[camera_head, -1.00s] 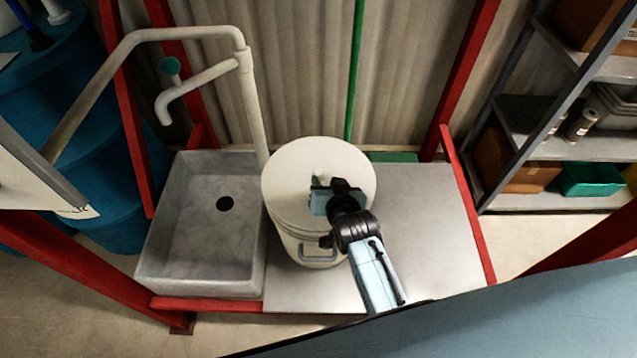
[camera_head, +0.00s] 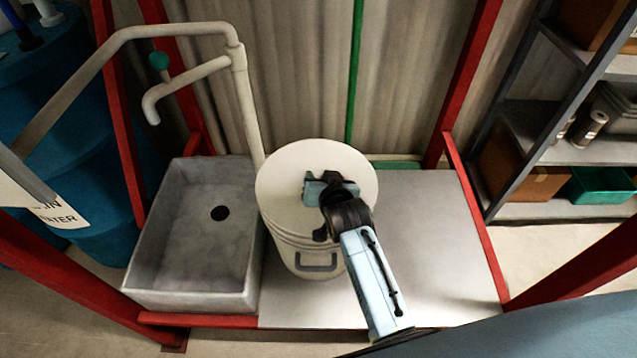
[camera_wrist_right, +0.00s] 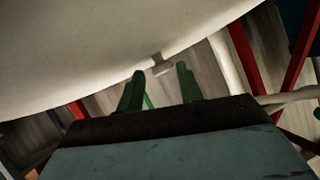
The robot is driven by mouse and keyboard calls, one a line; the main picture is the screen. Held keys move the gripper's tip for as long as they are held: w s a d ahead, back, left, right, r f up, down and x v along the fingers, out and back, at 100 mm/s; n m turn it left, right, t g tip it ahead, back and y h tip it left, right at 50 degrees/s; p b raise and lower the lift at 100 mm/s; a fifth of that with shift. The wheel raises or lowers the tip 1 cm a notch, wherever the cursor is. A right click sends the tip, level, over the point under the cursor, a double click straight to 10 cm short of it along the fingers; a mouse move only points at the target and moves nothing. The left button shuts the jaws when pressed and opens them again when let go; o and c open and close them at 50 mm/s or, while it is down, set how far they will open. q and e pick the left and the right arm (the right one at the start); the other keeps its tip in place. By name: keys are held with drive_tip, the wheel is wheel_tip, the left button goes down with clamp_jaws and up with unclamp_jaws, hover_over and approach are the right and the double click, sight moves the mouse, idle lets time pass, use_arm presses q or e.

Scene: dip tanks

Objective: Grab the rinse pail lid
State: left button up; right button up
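The white round rinse pail lid (camera_head: 285,178) sits on the white pail (camera_head: 288,247), which stands between the sink and the right side of the metal bench. My right gripper (camera_head: 318,186) is over the middle of the lid in the head view and hides part of it. In the right wrist view its two green fingers (camera_wrist_right: 160,88) stand apart with nothing between them. A pale curved surface (camera_wrist_right: 90,50) fills the top of that view, with a small grey tab (camera_wrist_right: 160,65) at its edge, just beyond the fingertips. My left gripper is not in view.
A grey sink (camera_head: 190,235) with a pale pipe (camera_head: 240,100) above it stands left of the pail. Red frame posts (camera_head: 468,85) surround the bench. The metal bench top (camera_head: 440,245) is clear on the right. Shelves (camera_head: 590,150) with boxes stand at far right.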

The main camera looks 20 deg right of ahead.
drive_tip(key=shift+f, duration=0.3)
drive_tip(key=shift+c, duration=0.4)
